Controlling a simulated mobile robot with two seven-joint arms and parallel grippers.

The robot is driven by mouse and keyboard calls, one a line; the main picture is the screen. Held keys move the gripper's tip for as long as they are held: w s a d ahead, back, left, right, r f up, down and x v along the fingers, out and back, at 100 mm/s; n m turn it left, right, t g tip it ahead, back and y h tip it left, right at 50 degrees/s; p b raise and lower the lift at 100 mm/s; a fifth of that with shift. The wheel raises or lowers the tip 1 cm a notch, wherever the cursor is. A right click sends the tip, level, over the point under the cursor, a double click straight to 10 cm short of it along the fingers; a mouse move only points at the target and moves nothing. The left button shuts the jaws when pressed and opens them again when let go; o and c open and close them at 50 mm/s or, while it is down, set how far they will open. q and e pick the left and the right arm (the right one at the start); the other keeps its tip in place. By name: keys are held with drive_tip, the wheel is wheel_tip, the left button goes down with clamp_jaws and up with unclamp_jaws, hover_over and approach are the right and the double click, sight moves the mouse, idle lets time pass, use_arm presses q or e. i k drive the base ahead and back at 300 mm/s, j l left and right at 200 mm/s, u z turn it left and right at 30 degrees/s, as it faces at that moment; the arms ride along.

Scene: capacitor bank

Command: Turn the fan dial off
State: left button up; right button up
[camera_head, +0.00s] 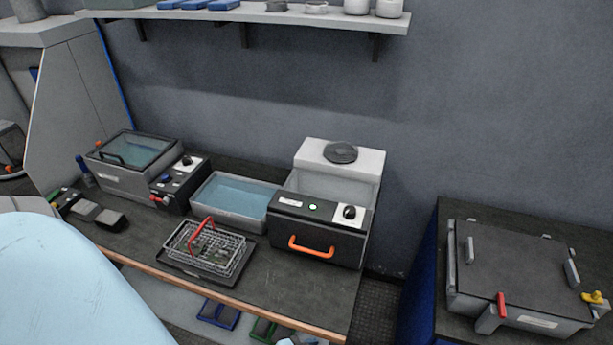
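A black dial (349,212) sits on a white plate at the right of the front panel of a white and black box unit (285,226). A small round light (312,207) glows green left of the dial. A dark round fan or vent (341,152) is on top of the unit's white rear part. An orange handle (312,248) is on its front. The dial's pointer direction is too small to tell.
A wire basket (204,247) with a red handle stands on a dark tray in front of a water basin (232,196). Another bath unit (133,150) with a dial is at the left. A lidded box (517,275) stands at the right. A shelf (262,15) hangs above the bench.

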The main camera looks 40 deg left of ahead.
sight(350, 212)
drive_tip(key=i+u, duration=0.1)
drive_tip(key=u, duration=0.3)
drive_tip(key=l+u, duration=0.15)
drive_tip(key=u, duration=0.25)
drive_tip(key=i+l+u, duration=0.15)
drive_tip(key=u, duration=0.2)
drive_tip(key=l+u, duration=0.15)
drive_tip(key=u, duration=0.25)
